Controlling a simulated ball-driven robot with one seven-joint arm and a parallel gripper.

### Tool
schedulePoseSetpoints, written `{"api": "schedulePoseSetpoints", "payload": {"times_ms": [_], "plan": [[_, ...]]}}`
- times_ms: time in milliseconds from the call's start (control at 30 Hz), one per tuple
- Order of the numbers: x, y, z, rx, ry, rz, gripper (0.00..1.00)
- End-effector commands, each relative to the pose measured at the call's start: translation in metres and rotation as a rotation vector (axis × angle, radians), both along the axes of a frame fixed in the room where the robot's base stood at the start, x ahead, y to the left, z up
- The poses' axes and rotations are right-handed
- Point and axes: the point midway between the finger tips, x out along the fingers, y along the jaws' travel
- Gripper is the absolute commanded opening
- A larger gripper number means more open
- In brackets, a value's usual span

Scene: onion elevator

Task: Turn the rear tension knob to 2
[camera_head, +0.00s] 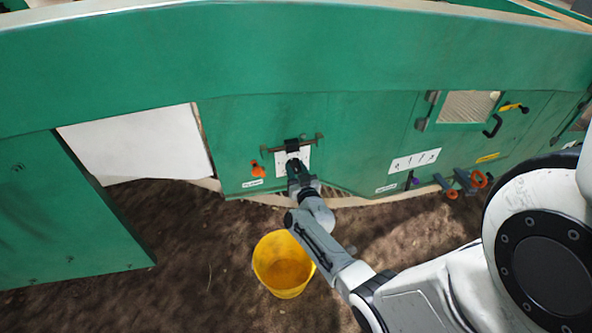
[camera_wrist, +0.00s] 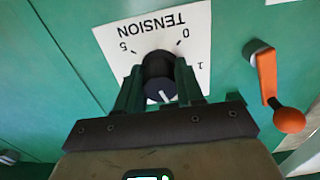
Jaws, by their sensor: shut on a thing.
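The tension knob (camera_wrist: 158,77) is black with a white pointer line, on a white dial plate (camera_wrist: 112,36) marked TENSION, which looks upside down in the wrist view. The figures 0, 1 and 5 show; the rest of the scale is hidden by my gripper. The pointer line points to the lower part of the wrist picture, toward my gripper. My gripper (camera_wrist: 160,93) is shut on the knob, one finger on each side. In the head view my gripper (camera_head: 294,167) reaches the dial plate (camera_head: 305,156) on the green panel, covering the knob.
An orange-handled crank (camera_wrist: 268,78) sticks out beside the dial; it also shows in the head view (camera_head: 257,170). A yellow bucket (camera_head: 283,264) stands on the ground below my arm. Other handles and orange knobs (camera_head: 480,179) are farther right.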

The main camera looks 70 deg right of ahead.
Motion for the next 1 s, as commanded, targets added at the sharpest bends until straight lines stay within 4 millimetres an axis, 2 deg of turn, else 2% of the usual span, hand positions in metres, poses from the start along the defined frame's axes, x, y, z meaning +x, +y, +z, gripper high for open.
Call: {"api": "schedulePoseSetpoints", "payload": {"times_ms": [433,733,767,1000], "plan": [[-0.0003,0.0007,-0.0021,-0.141,0.173,0.002,0.07],[-0.0013,0.0004,-0.0029,-0.149,0.183,0.001,0.07],[-0.0013,0.0004,-0.0029,-0.149,0.183,0.001,0.38],[-0.0009,0.0001,-0.0019,-0.15,0.182,0.0,0.61]]}}
